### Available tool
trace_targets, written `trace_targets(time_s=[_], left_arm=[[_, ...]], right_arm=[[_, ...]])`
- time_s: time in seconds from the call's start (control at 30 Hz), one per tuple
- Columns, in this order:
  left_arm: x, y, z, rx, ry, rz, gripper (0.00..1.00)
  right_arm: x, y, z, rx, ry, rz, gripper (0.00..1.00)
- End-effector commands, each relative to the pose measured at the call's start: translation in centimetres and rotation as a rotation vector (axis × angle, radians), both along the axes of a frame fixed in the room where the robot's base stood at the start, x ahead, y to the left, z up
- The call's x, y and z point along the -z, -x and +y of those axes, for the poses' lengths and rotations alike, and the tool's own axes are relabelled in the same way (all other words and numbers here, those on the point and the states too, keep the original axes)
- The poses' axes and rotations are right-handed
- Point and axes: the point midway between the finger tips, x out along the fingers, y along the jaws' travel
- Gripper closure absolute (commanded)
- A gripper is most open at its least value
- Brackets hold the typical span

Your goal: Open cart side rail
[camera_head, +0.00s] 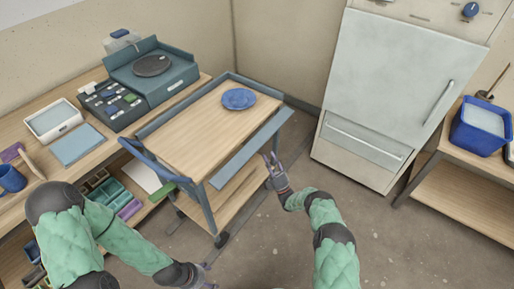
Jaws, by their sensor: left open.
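The cart (203,124) stands in the middle of the head view, with a wooden top and blue-grey frame. Its raised rails show along the back and left. The side rail (250,150) on the right side is a flat blue-grey panel, tilted outward from the top's edge. My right gripper (270,160) is just outside this rail, near its middle; its fingers look apart, and I cannot tell whether they touch the rail. My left gripper (205,276) is open and empty, low over the floor in front of the cart, partly cut off by the bottom edge.
A blue plate (239,99) lies on the cart top. A workbench (100,147) with a turntable unit (152,72) is at the left. A pale kiln-like cabinet (385,80) and a shelf with a blue bucket (481,126) are at the right. Floor is clear before the cabinet.

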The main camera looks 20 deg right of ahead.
Motion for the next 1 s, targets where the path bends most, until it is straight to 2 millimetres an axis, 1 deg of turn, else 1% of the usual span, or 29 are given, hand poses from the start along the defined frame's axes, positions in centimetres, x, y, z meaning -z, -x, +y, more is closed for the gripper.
trace_targets(time_s=[0.03, 0.17, 0.2, 0.4, 0.53, 0.67, 0.77, 1.0], left_arm=[[-1.3, 0.0, 0.0, 0.0, 0.0, 0.0, 0.33], [-2.8, 0.0, 0.0, 0.0, 0.0, 0.0, 0.33], [-3.3, 0.0, 0.0, 0.0, 0.0, 0.0, 0.33], [-4.7, 0.0, 0.0, 0.0, 0.0, 0.0, 0.33], [-5.0, 0.0, 0.0, 0.0, 0.0, 0.0, 0.33], [-4.8, 0.0, 0.0, 0.0, 0.0, 0.0, 0.33], [-4.4, 0.0, 0.0, 0.0, 0.0, 0.0, 0.33], [-3.3, 0.0, 0.0, 0.0, 0.0, 0.0, 0.33]], right_arm=[[-0.8, 0.4, 0.0, 0.019, 0.01, 0.054, 0.65], [-1.1, 2.1, 0.6, 0.065, 0.056, 0.186, 0.65], [-1.2, 2.8, 0.9, 0.074, 0.07, 0.225, 0.65], [-1.7, 5.9, 2.4, 0.095, 0.132, 0.36, 0.65], [-1.8, 6.9, 2.9, 0.097, 0.152, 0.395, 0.65], [-1.9, 6.5, 3.2, 0.097, 0.159, 0.402, 0.65], [-2.2, 5.4, 3.5, 0.097, 0.159, 0.399, 0.65], [-3.5, 1.6, 4.7, 0.095, 0.158, 0.398, 0.65]])
